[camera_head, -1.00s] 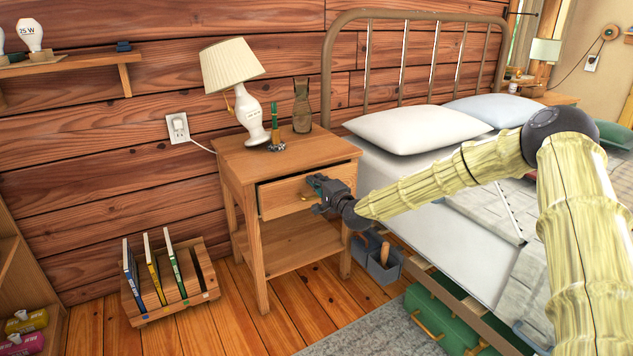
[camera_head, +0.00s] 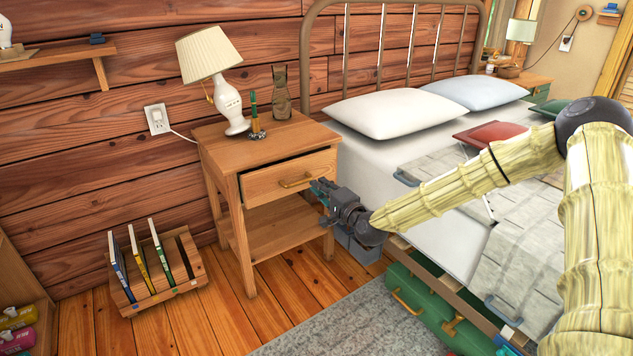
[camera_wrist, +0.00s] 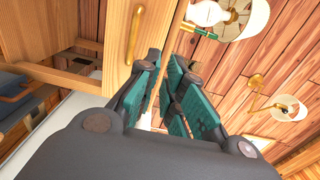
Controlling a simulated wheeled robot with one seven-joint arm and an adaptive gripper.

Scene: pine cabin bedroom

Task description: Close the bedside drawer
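The bedside drawer (camera_head: 268,187) is in the wooden nightstand (camera_head: 232,160). Its front stands a little out, with a dark gap above it. A brass handle (camera_head: 297,181) is on the front and also shows in the wrist view (camera_wrist: 134,36). My gripper (camera_head: 321,191) is at the right end of the drawer front, beside the handle and not around it.
A book rack (camera_head: 165,297) is on the floor at left. Floor in front is clear.

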